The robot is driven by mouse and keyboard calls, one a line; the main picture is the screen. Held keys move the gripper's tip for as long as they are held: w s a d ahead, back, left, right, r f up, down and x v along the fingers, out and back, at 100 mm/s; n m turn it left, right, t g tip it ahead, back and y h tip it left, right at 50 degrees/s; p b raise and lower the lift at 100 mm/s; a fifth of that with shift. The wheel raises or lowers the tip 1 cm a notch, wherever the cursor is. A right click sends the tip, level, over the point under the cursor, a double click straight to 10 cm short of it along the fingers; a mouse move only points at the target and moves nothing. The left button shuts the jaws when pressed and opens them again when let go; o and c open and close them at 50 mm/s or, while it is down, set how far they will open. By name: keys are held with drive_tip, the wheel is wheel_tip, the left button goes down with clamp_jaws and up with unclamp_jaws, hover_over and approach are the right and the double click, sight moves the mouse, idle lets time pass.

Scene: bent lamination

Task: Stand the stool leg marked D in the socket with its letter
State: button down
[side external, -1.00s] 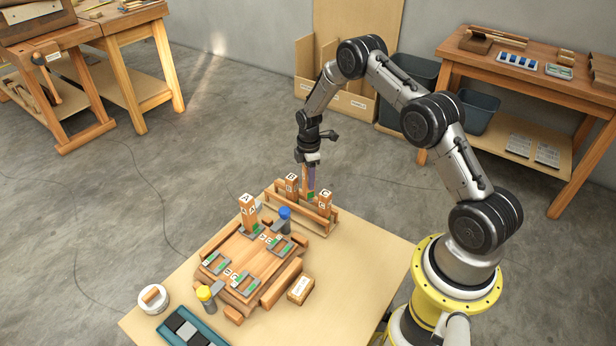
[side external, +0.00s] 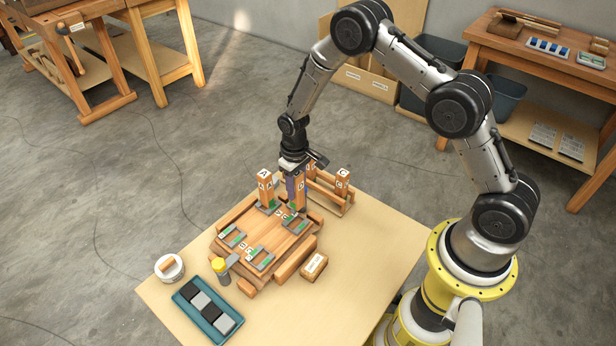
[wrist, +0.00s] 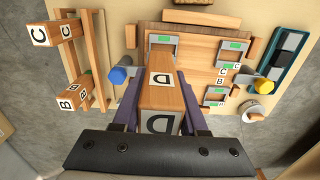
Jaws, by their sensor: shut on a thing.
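My gripper (side external: 296,178) is shut on the wooden leg marked D (side external: 298,199), holding it roughly upright over the back right of the stool seat board (side external: 266,236). In the wrist view leg D (wrist: 168,98) sits between the purple fingers (wrist: 160,118), with D on two faces. A grey socket with a green mark (side external: 295,223) lies at or just below the leg's lower end. I cannot tell whether the leg is inside it. Leg A (side external: 265,187) stands in the back left socket. Two front sockets (side external: 232,237) (side external: 260,258) hold no leg.
Leg C (side external: 342,182) stands in the rack (side external: 325,198) behind; leg B (wrist: 70,98) is beside it. A yellow-topped clamp (side external: 221,267), a blue-topped clamp (wrist: 120,75), a teal tray (side external: 207,308), a white pot (side external: 169,267) and a wooden block (side external: 314,266) surround the board.

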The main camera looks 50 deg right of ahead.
sight(295, 205)
drive_tip(key=shift+w+a+f, duration=0.1)
drive_tip(key=shift+a, duration=0.3)
drive_tip(key=shift+f, duration=2.65)
drive_tip(key=shift+f, duration=0.85)
idle(0.4)
unclamp_jaws()
idle(0.4)
drive_tip(key=shift+r, duration=3.55)
